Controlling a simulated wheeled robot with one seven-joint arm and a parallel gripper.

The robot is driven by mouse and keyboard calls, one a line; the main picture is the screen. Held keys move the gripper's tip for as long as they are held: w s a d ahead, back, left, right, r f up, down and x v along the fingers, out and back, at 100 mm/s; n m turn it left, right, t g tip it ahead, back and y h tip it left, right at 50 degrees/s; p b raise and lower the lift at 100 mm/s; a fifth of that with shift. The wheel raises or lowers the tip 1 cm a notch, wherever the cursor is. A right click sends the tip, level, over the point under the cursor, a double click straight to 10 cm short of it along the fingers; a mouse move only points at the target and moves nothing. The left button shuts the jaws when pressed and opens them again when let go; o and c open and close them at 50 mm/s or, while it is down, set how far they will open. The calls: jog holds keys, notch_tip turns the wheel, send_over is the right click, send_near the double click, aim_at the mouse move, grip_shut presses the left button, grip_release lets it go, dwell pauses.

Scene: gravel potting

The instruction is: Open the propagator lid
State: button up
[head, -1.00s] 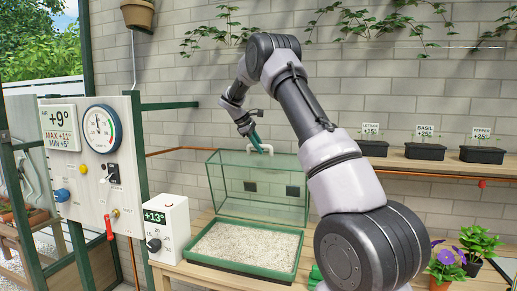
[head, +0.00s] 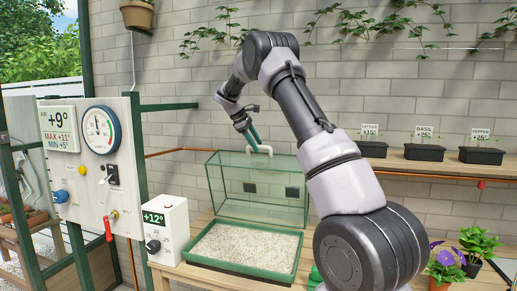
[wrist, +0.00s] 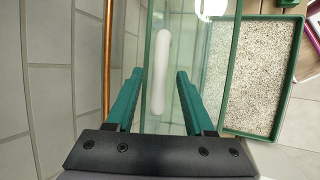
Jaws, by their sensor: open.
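The propagator's clear lid (head: 228,180), with green edges and two dark vents, stands upright and open at the back of the green tray (head: 222,265). A white bar handle (head: 261,150) is on the lid's upper edge. My gripper (head: 254,142) is open just above and beside this handle. In the wrist view the white handle (wrist: 160,70) shows between the two green fingers, with gaps on both sides. Nothing is held. The tray of pale gravel (wrist: 262,75) also shows at the right of the wrist view.
A white controller box (head: 170,235) reading +12° stands left of the tray. A gauge panel (head: 90,165) is further left. A shelf (head: 440,168) with several black pots is at the right wall. Purple flowers (head: 447,258) stand at the front right.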

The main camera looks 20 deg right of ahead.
jog(key=v, duration=0.8)
jog(key=shift+a, duration=0.1)
jog(key=s+r+m+t+y, duration=0.1)
jog(key=s+r+m+y, duration=0.25)
jog(key=s, duration=0.75)
jog(key=s+r+m+t+y, duration=0.1)
jog(key=s+r+m+y, duration=0.3)
jog(key=s, duration=0.7)
jog(key=s+a+f+m+t, duration=0.2)
jog(key=s+m, duration=0.1)
jog(key=s, duration=0.8)
jog(key=s+a+f+m+t, duration=0.2)
jog(key=s+m, duration=0.1)
jog(key=s, duration=0.8)
jog(key=shift+a+f+y, duration=0.15)
jog(key=shift+a+y, duration=0.2)
jog(key=shift+y, duration=0.1)
